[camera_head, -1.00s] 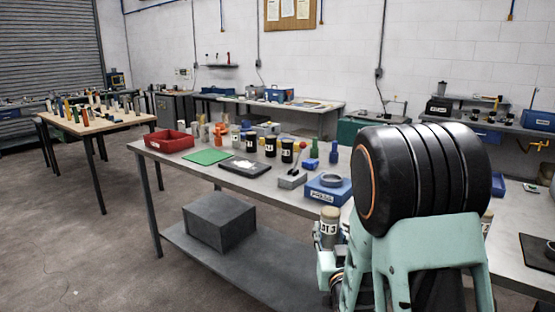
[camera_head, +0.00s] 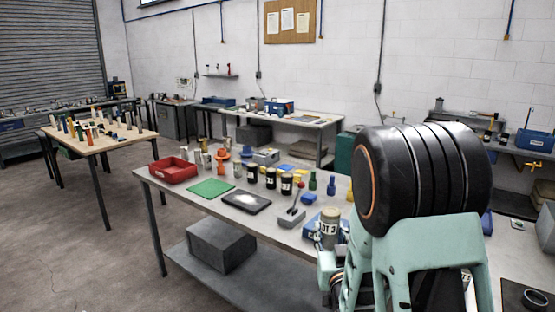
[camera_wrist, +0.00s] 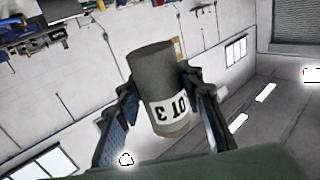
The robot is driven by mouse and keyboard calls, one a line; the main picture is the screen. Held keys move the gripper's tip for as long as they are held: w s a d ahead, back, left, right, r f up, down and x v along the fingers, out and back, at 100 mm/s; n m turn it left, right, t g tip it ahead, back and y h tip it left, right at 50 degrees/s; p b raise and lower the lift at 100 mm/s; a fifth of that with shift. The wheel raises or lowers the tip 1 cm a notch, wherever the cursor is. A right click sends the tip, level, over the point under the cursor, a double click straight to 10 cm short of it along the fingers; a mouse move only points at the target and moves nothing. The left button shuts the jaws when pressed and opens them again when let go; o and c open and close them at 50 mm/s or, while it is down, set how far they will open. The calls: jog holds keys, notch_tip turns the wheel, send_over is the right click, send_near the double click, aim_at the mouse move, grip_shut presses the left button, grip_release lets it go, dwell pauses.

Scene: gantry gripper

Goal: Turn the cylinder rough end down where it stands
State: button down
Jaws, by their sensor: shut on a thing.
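The cylinder (camera_head: 329,228) is grey with a white label band and stands roughly upright in my gripper (camera_head: 327,258) at lower middle in the head view. In the wrist view the cylinder (camera_wrist: 153,68) lies between the two fingers of my gripper (camera_wrist: 160,95), which are shut on its sides. Its dark grey end points up in that picture. The label and a tan band are at the end nearer the wrist. I cannot tell from the texture which end is rough. My dark arm link hides part of the bench at right.
The grey bench (camera_head: 270,212) carries a red tray (camera_head: 174,171), a green mat (camera_head: 210,188), a black pad (camera_head: 246,201), several dark jars (camera_head: 270,178) and a grey block with a lever (camera_head: 291,216). A blue box (camera_head: 312,224) is partly hidden behind the cylinder. A wooden table stands at left.

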jog(key=shift+r+p, duration=0.3)
jog(key=shift+r, duration=0.45)
jog(key=shift+f+b, duration=0.15)
jog(key=shift+b, duration=0.15)
jog(key=shift+f+m+b, duration=0.1)
jog(key=shift+m+b, duration=0.45)
jog(key=shift+m, duration=0.05)
jog(key=shift+m+b, duration=0.6)
jog(key=shift+b, duration=0.05)
jog(key=m+b, duration=0.5)
jog(key=m, duration=0.1)
jog(key=shift+m, duration=0.4)
jog(key=m+b, duration=0.3)
jog(key=m, duration=0.3)
jog(key=m+b, duration=0.2)
jog(key=shift+r+m, duration=0.25)
jog(key=shift+m, duration=0.15)
